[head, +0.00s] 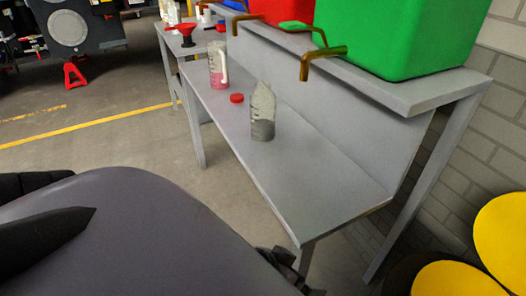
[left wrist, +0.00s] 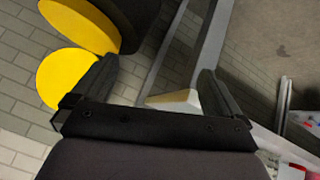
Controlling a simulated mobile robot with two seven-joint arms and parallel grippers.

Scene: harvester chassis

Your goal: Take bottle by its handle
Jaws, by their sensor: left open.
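A clear bottle with a grey lower part (head: 262,118) stands upright on the lower bench shelf in the head view. Farther back on it stands a clear graduated container with red liquid (head: 214,74) and a pale upright strip that may be a handle. I cannot tell which of the two is the task's bottle. My left gripper (left wrist: 158,68) is open and empty in the left wrist view, its black fingers apart. It points toward the bench's legs, wall and floor, with no bottle between the fingers. My right gripper is not in view.
A red cap (head: 237,98) lies between the two containers. Green (head: 400,40) and red (head: 277,10) bins with brass taps sit on the upper shelf (head: 385,92). Yellow round objects (head: 500,230) stand at the lower right. The shelf's near end is clear.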

